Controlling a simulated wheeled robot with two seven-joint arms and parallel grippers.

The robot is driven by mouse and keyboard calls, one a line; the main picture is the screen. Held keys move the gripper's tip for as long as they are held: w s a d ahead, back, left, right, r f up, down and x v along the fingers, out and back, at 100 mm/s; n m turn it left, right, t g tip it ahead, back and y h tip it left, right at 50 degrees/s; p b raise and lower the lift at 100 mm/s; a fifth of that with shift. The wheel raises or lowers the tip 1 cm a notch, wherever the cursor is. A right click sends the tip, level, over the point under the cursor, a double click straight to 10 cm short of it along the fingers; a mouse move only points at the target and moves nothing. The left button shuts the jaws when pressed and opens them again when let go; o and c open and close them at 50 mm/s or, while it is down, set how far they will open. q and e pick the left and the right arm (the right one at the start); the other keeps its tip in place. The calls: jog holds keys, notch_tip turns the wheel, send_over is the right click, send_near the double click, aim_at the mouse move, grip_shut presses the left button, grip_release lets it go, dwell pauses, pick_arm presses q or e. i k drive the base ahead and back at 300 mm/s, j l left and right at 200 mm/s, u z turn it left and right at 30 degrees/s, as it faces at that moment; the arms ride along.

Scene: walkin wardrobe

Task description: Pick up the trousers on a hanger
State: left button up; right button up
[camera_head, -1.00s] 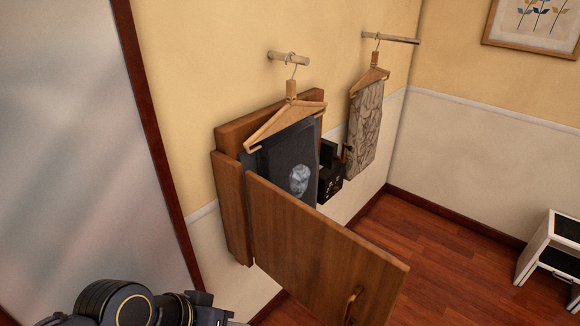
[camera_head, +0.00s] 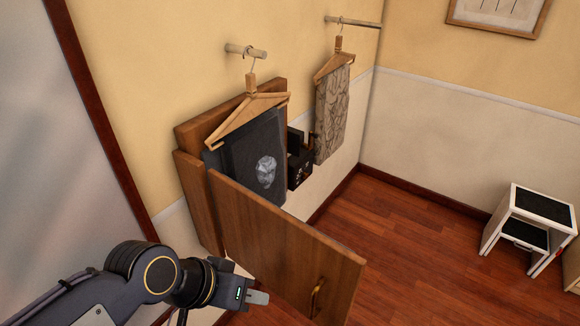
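Two wooden hangers hang from wall pegs. The nearer hanger (camera_head: 250,104) carries a dark grey garment (camera_head: 240,150) with a pale face-like print, partly inside a wooden wall cabinet. The farther hanger (camera_head: 334,62) carries folded beige patterned cloth (camera_head: 331,115) that looks like trousers. I cannot tell for certain which garment is the trousers. My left gripper (camera_head: 258,297) is low in the picture, in front of the cabinet door and well below both garments. Nothing shows in it, but its finger gap cannot be made out. My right gripper is out of view.
The cabinet's wooden door (camera_head: 285,245) stands open toward me, between my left gripper and the nearer garment. A dark box (camera_head: 298,168) sits between the two garments. A white step stool (camera_head: 532,225) stands at the right. The floor (camera_head: 420,240) between is clear.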

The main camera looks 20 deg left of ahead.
aim_at(253, 132)
jog(key=i+l+z, duration=0.15)
jog(key=z, duration=0.9)
jog(key=i+l+z, duration=0.15)
jog(key=i, duration=0.3)
jog(key=i+u, duration=1.05)
jog(key=i+j+u, duration=0.1)
jog(key=i+u, duration=0.15)
jog(key=u, duration=0.2)
jog(key=i+u, duration=0.25)
jog(key=u, duration=0.2)
jog(key=i+l+u, duration=0.1)
jog(key=i+u, duration=0.2)
jog(key=u, duration=0.15)
jog(key=i+u, duration=0.2)
jog(key=u, duration=0.15)
jog(key=i+u, duration=0.45)
jog(key=u, duration=0.25)
jog(key=i+u, duration=0.1)
jog(key=u, duration=0.65)
jog(key=i+l+u, duration=0.1)
jog(key=u, duration=0.3)
jog(key=i+l+u, duration=0.1)
jog(key=u, duration=0.25)
